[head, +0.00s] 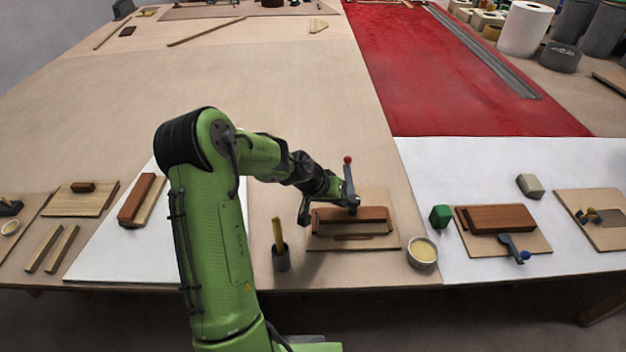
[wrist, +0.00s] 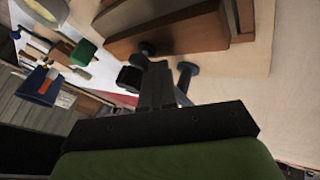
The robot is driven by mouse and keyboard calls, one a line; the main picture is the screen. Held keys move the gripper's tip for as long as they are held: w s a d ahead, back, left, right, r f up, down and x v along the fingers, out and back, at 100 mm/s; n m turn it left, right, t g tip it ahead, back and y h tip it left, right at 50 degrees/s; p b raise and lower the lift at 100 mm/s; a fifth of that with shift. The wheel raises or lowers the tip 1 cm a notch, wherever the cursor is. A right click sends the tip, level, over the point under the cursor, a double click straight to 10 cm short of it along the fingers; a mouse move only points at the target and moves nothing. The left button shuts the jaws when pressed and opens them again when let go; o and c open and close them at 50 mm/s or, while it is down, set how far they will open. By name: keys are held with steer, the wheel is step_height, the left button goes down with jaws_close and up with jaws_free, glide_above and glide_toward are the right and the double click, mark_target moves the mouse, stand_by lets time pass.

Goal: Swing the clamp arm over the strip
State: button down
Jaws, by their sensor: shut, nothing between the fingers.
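A clamp arm (head: 349,182) with a red ball on its end is on the wooden board in front of me. It points away toward the back of the table. A brown wooden block (head: 372,214) lies on the board and shows large in the wrist view (wrist: 165,25). A thin dark strip (head: 352,238) lies at the block's near side. My gripper (head: 345,202) is shut and empty, low beside the clamp arm's near end; its fingers also show in the wrist view (wrist: 157,82). A blue-grey post (wrist: 186,74) stands close to the fingers. Whether they touch it I cannot tell.
Further right are a green block (head: 440,216) and another brown block (head: 500,218) with a blue-knobbed lever (head: 514,248).

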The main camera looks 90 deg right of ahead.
steer(key=shift+s+a+r, duration=0.1)
steer(key=p+v, duration=0.3)
steer(key=v, duration=1.2)
steer(key=shift+w+r+p, duration=0.25)
steer(key=shift+p, duration=0.15)
